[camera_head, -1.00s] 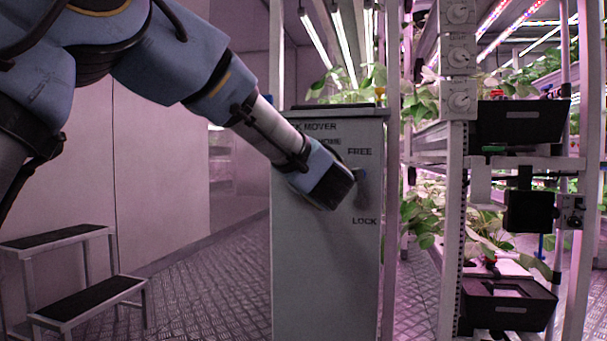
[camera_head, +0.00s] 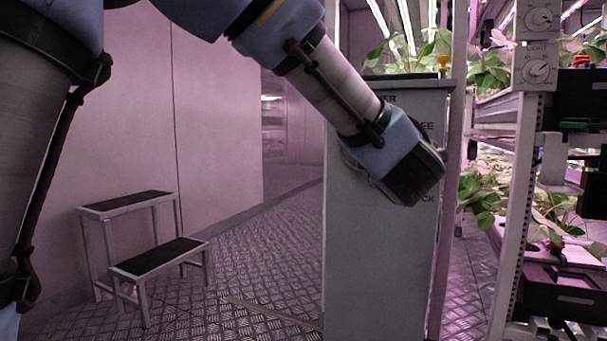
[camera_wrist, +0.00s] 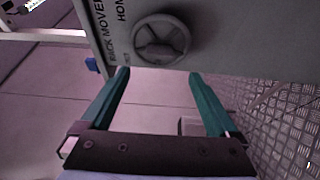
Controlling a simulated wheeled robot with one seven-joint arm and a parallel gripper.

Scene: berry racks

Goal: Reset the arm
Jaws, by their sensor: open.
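My arm reaches across the head view from the upper left, bent down to the right. The wrist end of my arm is in front of the grey rack mover cabinet (camera_head: 375,270) and hides most of its lettering. In the wrist view my gripper (camera_wrist: 158,72) is open, with two green fingers apart and nothing between them. A round grey handwheel (camera_wrist: 160,40) on the rack mover panel (camera_wrist: 230,45) shows beyond the fingertips, apart from them. The fingers are hidden in the head view.
A two-step stool (camera_head: 160,255) with black treads stands at the left by the pale wall (camera_head: 215,120). Plant racks (camera_head: 510,210) with dials and black boxes stand at the right. The metal floor (camera_head: 260,285) between stool and cabinet is clear.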

